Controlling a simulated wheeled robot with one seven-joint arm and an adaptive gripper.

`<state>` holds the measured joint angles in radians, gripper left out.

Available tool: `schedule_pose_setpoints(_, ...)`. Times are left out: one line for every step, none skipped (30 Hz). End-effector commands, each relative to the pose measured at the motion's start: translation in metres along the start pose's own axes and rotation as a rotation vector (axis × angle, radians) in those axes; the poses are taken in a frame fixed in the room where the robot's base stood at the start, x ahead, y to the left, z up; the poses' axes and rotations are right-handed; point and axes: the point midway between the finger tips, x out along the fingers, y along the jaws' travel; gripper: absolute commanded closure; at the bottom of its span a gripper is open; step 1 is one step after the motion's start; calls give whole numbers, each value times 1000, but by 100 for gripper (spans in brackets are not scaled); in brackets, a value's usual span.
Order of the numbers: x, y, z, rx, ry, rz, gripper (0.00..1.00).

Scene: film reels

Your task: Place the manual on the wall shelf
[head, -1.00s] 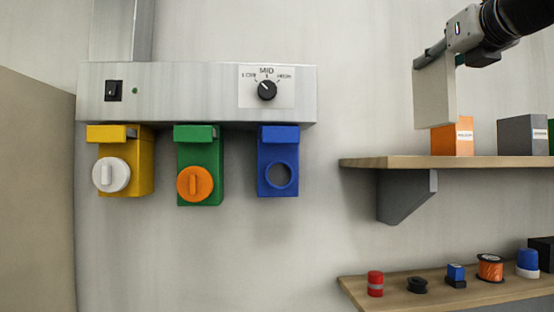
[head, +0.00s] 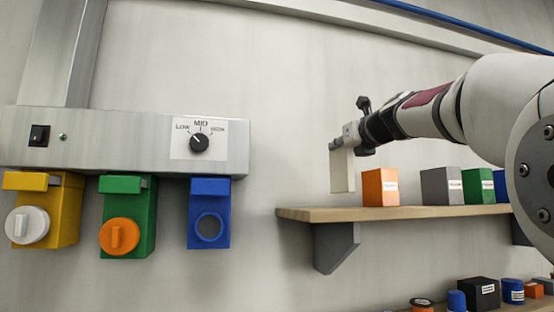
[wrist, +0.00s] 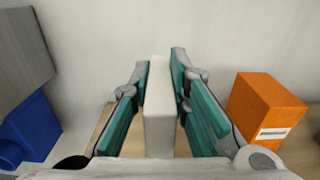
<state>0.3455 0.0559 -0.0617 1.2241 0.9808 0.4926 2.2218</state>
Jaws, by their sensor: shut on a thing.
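The manual (head: 342,171) is a thin cream-white block, held upright by my gripper (head: 347,142). In the wrist view the manual (wrist: 159,125) stands between the two teal-padded fingers (wrist: 160,78), which are shut on it. The wall shelf (head: 300,214) is a wooden board on a grey bracket. The manual is above the shelf's left part, to the left of an orange box (head: 380,187) and apart from it. In the head view its lower edge appears slightly above the board; contact is not clear.
A grey box (head: 440,186), a green box (head: 477,186) and a blue one stand further right on the shelf. A metal panel (head: 100,140) with a knob and yellow, green and blue holders is on the wall at left. A lower shelf holds several small items.

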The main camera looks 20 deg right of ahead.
Motion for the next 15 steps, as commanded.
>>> schedule_pose_setpoints(4, 0, 0, 0, 0, 1, 100)
schedule_pose_setpoints(6, 0, 0, -1, 0, 1, 100)
schedule_pose_setpoints(8, 0, 1, -1, -1, 1, 100)
schedule_pose_setpoints(9, 0, 0, 0, -1, 1, 100)
schedule_pose_setpoints(11, 0, 0, 0, -1, 1, 100)
schedule_pose_setpoints(14, 0, -1, 0, 0, 1, 100)
schedule_pose_setpoints(16, 0, -1, 1, 1, 1, 100)
schedule_pose_setpoints(19, 0, -2, 1, 0, 1, 100)
schedule_pose_setpoints(19, 0, -5, 1, -1, 0, 100)
schedule_pose_setpoints(19, 0, -9, 3, -1, 0, 100)
schedule_pose_setpoints(19, -1, -14, 2, 0, 0, 100)
schedule_pose_setpoints(19, -1, -19, 2, 0, 0, 100)
schedule_pose_setpoints(19, 0, -22, 3, 1, 0, 100)
schedule_pose_setpoints(19, 0, -25, 1, -1, 0, 100)
schedule_pose_setpoints(20, 0, -30, 2, -1, 0, 100)
